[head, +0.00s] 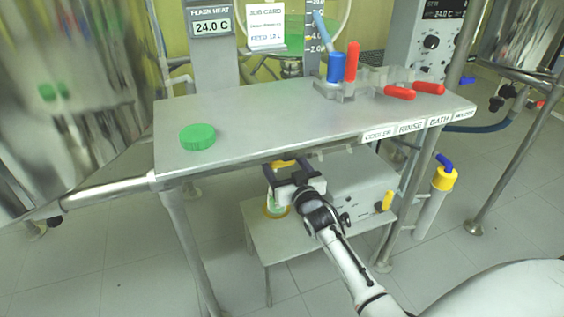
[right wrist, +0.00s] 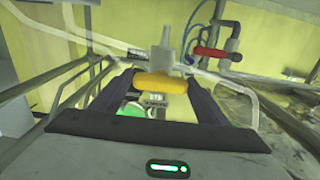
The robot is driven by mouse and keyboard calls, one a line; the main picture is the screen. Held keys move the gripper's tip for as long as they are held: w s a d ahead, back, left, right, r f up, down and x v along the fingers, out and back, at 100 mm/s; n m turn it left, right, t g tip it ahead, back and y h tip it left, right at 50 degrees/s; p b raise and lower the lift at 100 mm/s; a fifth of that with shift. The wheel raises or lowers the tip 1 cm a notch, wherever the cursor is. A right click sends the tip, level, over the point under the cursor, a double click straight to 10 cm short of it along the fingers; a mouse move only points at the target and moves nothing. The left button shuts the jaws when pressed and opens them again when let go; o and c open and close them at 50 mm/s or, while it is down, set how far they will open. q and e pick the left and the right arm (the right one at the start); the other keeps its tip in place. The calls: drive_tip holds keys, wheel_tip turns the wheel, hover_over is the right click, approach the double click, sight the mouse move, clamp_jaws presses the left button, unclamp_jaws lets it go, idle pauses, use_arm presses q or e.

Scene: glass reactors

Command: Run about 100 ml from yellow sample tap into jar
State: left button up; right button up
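The yellow sample tap handle (head: 284,163) shows just under the front edge of the steel table. In the right wrist view the yellow handle (right wrist: 160,84) lies crosswise and fills the gap between the fingers of my right gripper (right wrist: 162,86), which looks shut on it. In the head view my right gripper (head: 290,176) reaches in under the table edge. The glass jar (head: 276,208) stands on the low stand below the tap, partly hidden by the gripper; something green shows in its lower part. Its fill level cannot be read. My left gripper is not in view.
A green lid (head: 197,137) lies on the steel table (head: 250,112). Red-handled valves (head: 399,92) and a blue-handled one (head: 336,66) stand at the back right. A grey box (head: 358,185) with a yellow knob sits beside the jar on the low stand (head: 290,240).

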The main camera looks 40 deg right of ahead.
drive_tip(key=c, duration=0.7)
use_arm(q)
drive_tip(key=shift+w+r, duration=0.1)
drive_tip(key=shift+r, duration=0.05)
use_arm(e)
drive_tip(key=shift+a+n+p, duration=0.1)
drive_tip(key=shift+n+p, duration=0.3)
drive_tip(key=shift+n, duration=0.4)
drive_tip(key=n, duration=0.2)
drive_tip(key=shift+f+n, duration=0.1)
drive_tip(key=shift+n, duration=0.2)
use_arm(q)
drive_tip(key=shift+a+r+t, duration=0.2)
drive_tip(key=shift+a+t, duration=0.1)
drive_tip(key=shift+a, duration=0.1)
use_arm(e)
drive_tip(key=shift+n, duration=0.6)
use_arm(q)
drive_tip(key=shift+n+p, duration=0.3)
use_arm(e)
drive_tip(key=shift+n, duration=0.3)
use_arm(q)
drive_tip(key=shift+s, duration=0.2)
use_arm(e)
drive_tip(key=o, duration=1.1)
drive_tip(key=shift+c, duration=0.2)
